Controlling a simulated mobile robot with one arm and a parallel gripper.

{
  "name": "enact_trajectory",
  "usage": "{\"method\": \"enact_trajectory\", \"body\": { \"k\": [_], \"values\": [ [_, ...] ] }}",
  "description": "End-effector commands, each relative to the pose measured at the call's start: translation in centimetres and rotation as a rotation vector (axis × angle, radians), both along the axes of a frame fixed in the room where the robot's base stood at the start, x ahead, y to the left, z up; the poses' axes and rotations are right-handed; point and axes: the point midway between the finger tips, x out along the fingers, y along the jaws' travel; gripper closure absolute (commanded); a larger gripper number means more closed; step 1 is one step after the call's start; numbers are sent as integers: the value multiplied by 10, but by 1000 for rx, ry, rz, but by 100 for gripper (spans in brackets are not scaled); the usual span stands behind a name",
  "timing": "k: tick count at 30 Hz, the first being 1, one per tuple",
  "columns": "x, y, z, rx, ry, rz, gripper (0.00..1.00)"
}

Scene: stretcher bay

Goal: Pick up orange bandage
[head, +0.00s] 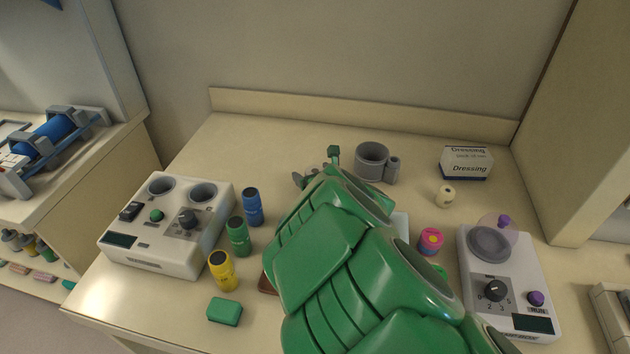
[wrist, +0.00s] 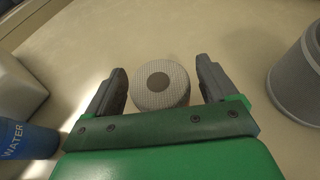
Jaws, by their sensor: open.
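My gripper (wrist: 160,92) is open, with one dark finger on each side of a round bandage roll (wrist: 160,86). The roll looks pale grey-beige with a dark round centre, not clearly orange. It stands on the counter between the fingers, with a gap on both sides. In the head view my gripper (head: 317,168) is over the back middle of the counter, and my green arm hides most of what is under it. A pink roll with an orange-yellow centre (head: 431,239) stands right of my arm. I see no plainly orange bandage.
A grey cup holder (head: 372,161) stands right of my gripper. Blue (head: 253,207), green (head: 238,237) and yellow (head: 222,271) bottles stand left. White devices flank the counter.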

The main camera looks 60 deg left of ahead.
Motion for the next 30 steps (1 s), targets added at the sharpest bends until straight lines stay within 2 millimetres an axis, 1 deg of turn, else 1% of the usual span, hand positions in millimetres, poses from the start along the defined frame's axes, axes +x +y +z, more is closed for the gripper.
{"method": "enact_trajectory", "body": {
  "k": [4, 14, 24, 25, 30],
  "values": [
    [1, 5, -2, 0, 1, 0, 14],
    [1, 6, -3, 0, 0, 0, 14],
    [1, 6, -3, 0, 0, 0, 66],
    [1, 6, -3, 0, 0, 0, 69],
    [1, 6, -3, 0, 0, 0, 69]
  ]
}}
